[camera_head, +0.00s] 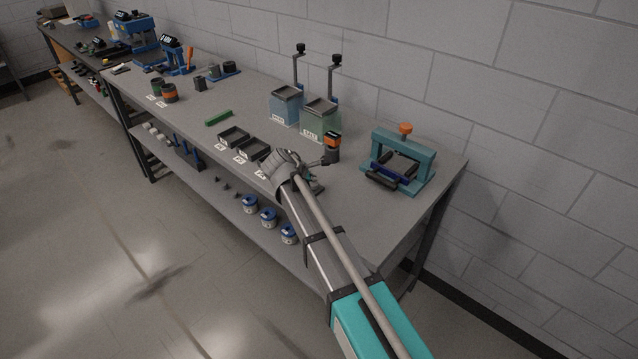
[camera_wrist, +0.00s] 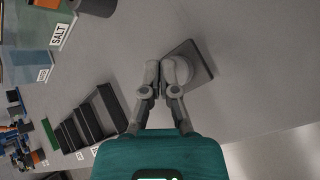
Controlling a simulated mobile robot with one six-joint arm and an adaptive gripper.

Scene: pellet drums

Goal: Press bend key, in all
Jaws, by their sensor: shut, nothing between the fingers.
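A dark grey square plate with a round, lighter grey raised button (camera_wrist: 187,70) lies on the bench in the wrist view. It may be the bend key, but I see no label on it. My gripper (camera_wrist: 164,72) is shut and empty, with its fingertips over the near side of the button and hiding part of it. I cannot tell whether they touch it. In the head view my arm reaches over the bench's front edge, and its end hides most of the plate. A teal press frame (camera_head: 421,157) with an orange knob (camera_head: 405,128) and dark rollers stands to the right.
Dark trays (camera_head: 234,136) stand in a row left of my gripper. An orange and black cylinder (camera_head: 333,142) stands close behind it. Two clear bins (camera_head: 320,118) with tall posts stand near the wall. Bench (camera_head: 423,203) is bare in front of the press.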

